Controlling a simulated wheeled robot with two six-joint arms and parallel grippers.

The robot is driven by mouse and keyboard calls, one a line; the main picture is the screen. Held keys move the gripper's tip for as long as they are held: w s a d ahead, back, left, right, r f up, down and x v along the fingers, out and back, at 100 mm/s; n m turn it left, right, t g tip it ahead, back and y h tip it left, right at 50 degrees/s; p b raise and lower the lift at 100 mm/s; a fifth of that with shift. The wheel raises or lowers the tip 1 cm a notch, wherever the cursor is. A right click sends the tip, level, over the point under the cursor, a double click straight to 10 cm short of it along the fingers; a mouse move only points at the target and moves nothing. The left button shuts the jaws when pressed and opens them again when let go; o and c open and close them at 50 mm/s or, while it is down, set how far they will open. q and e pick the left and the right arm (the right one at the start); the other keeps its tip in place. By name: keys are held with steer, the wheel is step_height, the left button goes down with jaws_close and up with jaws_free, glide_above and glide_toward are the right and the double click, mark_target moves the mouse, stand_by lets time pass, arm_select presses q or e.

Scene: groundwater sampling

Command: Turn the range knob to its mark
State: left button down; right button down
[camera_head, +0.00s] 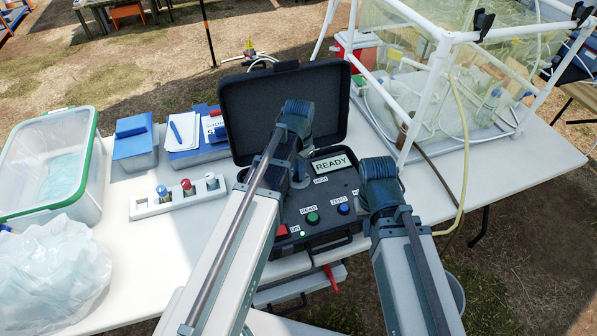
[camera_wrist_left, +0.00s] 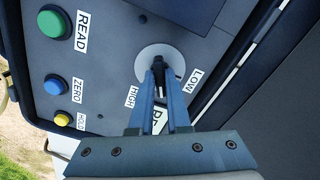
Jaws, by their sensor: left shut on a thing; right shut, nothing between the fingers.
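The range knob (camera_wrist_left: 179,64) is a small dark knob on a pale round dial plate (camera_wrist_left: 158,58) on the instrument's panel. HIGH and LOW labels flank it, and another label below is partly covered. My left gripper (camera_wrist_left: 170,75) is shut on the knob, one finger on each side. Its pointing direction is hard to tell between the fingers. In the head view my left gripper (camera_head: 300,176) reaches down to the panel and hides the knob. My right gripper (camera_head: 382,198) is shut and empty over the right edge of the black case; its fingertips are mostly hidden.
The open instrument case (camera_head: 283,98) has a READY display (camera_head: 332,165), a green READ button (camera_head: 312,218), a blue ZERO button (camera_head: 343,209) and a red switch (camera_head: 281,231). A bottle rack (camera_head: 150,209) stands left. A white-framed tank (camera_head: 435,80) stands right.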

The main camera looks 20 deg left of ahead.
arm_select(q)
steer(key=m, duration=0.5)
steer(key=shift+m, duration=0.3)
steer(key=c, duration=0.8)
jaws_free()
steer(key=shift+r, duration=0.1)
step_height(320, 180, up, 14)
steer(key=p, duration=1.3)
steer(key=shift+f+p, duration=0.2)
steer(key=shift+p, duration=0.2)
